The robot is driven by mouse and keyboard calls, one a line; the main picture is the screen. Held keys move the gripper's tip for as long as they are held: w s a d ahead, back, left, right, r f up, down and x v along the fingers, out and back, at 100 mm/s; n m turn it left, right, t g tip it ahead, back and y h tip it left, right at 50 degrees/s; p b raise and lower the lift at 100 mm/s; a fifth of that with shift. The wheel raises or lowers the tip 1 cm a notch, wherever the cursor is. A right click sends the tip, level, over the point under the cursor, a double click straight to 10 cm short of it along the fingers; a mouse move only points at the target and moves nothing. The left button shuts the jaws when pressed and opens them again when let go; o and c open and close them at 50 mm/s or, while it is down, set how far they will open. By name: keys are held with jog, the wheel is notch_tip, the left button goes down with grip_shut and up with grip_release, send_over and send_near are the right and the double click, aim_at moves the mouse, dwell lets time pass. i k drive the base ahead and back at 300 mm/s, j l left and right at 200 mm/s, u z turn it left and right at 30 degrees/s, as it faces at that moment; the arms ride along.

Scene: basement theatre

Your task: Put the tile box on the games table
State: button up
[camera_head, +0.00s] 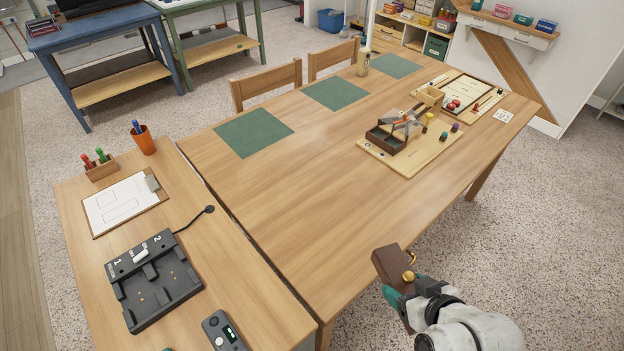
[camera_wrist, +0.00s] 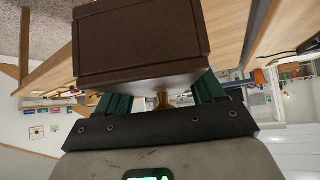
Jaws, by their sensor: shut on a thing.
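The tile box, a dark brown box (camera_head: 387,266) with a brass knob, is in my gripper (camera_head: 396,288) at the lower right of the head view. My gripper is shut on it; teal fingers show at its near side. In the wrist view the tile box (camera_wrist: 142,40) fills the upper middle, in front of the fingers (camera_wrist: 162,95). In the head view it overlaps the near right edge of the long wooden games table (camera_head: 330,185); I cannot tell its height or whether it is over the top. The knob hides part of the grip.
The table bears green mats (camera_head: 335,93), a bottle (camera_head: 362,62), a wooden game board with pieces (camera_head: 410,160) and another board (camera_head: 455,100). Its near middle is bare. A side table at left holds a black charger dock (camera_head: 152,281) and clipboard (camera_head: 125,200). Chairs (camera_head: 266,83) stand behind.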

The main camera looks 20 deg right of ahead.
aim_at(330, 196)
jog(key=i+j, duration=0.3)
jog(key=i, duration=0.25)
jog(key=i+j, duration=0.3)
jog(key=i, duration=0.2)
